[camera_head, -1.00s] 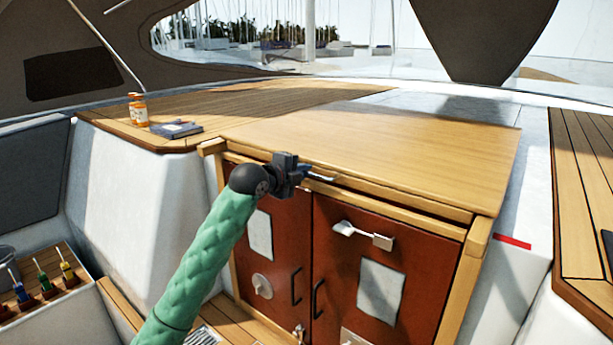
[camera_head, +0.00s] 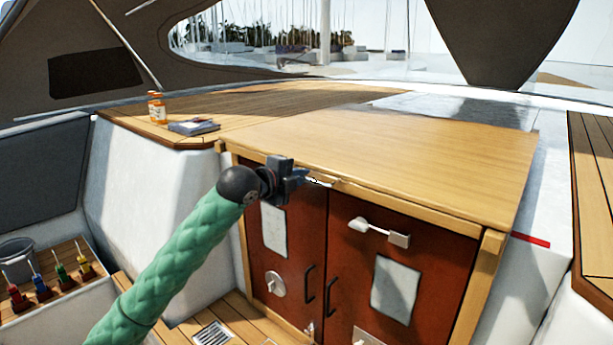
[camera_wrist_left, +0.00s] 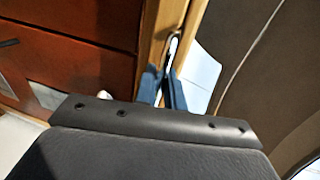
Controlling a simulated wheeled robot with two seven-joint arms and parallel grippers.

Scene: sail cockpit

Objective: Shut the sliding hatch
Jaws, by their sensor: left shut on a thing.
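The sliding hatch (camera_head: 420,145) is a flat light-wood panel on top of the companionway. Its front edge lies over the top of the red-brown doors, with no dark gap visible there. A small silver handle (camera_head: 322,182) sits at the middle of that edge, and it also shows in the left wrist view (camera_wrist_left: 174,44). My left gripper (camera_head: 306,180) is shut on this handle. In the left wrist view its blue fingers (camera_wrist_left: 165,85) close around the handle's near end. My fingers hide part of the handle. My right gripper is in neither current view.
Two red-brown doors (camera_head: 385,240) with handles and a hasp stand below the hatch. An orange-labelled bottle (camera_head: 157,107) and a dark flat item (camera_head: 193,126) rest on the deck at left. Several coloured-handled items stand in a rack (camera_head: 60,292) at lower left.

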